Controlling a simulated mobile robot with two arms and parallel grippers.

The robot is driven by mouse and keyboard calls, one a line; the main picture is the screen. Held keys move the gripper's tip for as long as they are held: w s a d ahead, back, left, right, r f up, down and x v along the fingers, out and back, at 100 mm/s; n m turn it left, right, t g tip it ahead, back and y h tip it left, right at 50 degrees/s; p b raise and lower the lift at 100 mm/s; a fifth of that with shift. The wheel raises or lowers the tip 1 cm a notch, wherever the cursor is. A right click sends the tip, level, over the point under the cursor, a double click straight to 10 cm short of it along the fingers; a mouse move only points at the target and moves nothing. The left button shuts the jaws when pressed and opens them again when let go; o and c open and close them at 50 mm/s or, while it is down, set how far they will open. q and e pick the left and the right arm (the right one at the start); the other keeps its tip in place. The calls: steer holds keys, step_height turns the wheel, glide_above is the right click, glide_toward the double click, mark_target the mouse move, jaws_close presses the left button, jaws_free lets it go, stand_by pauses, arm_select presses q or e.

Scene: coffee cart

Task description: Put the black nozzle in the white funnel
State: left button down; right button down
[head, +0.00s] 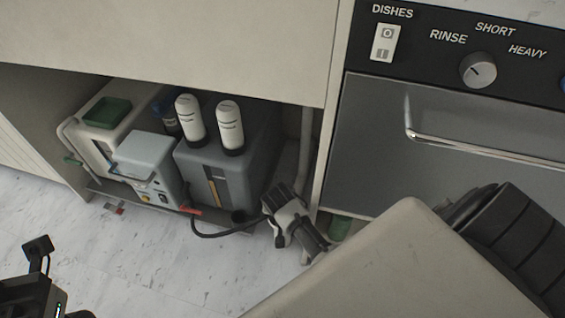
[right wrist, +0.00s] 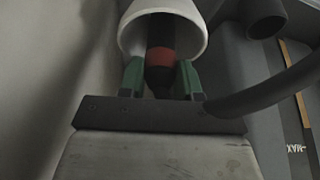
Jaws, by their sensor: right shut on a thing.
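My right gripper (right wrist: 162,78) has green fingertips and is shut on the black nozzle (right wrist: 160,74), which has a red band. In the right wrist view the white funnel (right wrist: 134,37) is a round white mouth just beyond the fingertips. The nozzle's far part shows within that mouth; how deep it sits, or whether it touches the wall, I cannot tell. In the head view my right gripper (head: 280,208) is low beside the cabinet opening, and the funnel cannot be made out there. Part of my left arm shows at the lower left, its fingertips out of frame.
A dark hose (head: 218,235) runs to my right gripper. A grey tank (head: 205,165) with two white bottles (head: 189,118) (head: 230,125), a small pale machine (head: 145,155) and a white container (head: 85,140) fill the cabinet. A dishwasher (head: 390,150) stands right. The floor in front is mostly clear.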

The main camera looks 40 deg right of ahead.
steer(key=shift+r, duration=0.1)
steer(key=c, duration=0.8)
jaws_free()
steer(key=shift+f, duration=0.2)
steer(key=shift+r, duration=0.1)
